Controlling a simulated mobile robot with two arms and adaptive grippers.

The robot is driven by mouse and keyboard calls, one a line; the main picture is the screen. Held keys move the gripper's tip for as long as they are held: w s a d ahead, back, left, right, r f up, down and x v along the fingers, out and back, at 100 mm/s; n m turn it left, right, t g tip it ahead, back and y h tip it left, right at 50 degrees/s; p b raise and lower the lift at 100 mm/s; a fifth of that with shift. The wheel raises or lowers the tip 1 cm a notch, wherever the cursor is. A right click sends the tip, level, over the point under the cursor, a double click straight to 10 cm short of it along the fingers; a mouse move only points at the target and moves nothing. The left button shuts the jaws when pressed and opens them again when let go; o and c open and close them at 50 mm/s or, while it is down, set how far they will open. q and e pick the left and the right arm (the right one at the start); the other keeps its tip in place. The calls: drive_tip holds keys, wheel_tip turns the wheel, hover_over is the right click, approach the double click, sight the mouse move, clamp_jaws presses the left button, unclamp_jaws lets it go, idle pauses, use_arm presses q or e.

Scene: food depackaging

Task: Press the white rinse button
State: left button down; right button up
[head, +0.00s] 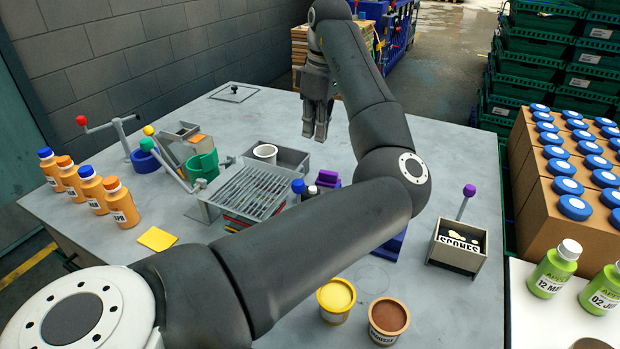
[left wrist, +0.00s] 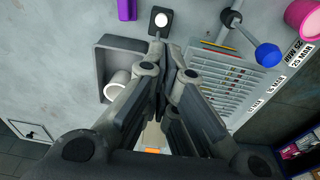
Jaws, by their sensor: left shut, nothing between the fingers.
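The white rinse button (left wrist: 160,19) is a round white disc on a small black square block, at the top of the left wrist view. It shows small in the head view (head: 312,190), between a blue ball knob (head: 298,186) and a purple block (head: 328,178). My left gripper (head: 321,138) is shut and empty, pointing down in the air above the far part of the table. In the head view it appears higher up the picture than the button, apart from it. My right gripper is not in view.
A grey slatted rack (head: 250,191) and a grey tray with a white cup (head: 265,152) stand by the button. A scones box (head: 457,248) with a purple-knobbed lever is to the right. Orange bottles (head: 121,203) stand at left. The table's far right is clear.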

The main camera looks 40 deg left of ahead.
use_arm(q)
drive_tip(key=shift+f, duration=0.1)
drive_tip(key=f, duration=0.4)
drive_tip(key=a+f+p, duration=0.1)
drive_tip(key=f, duration=0.8)
drive_tip(key=shift+s+a+f, duration=0.15)
drive_tip(key=shift+a+f, duration=0.2)
drive_tip(key=shift+f, duration=0.05)
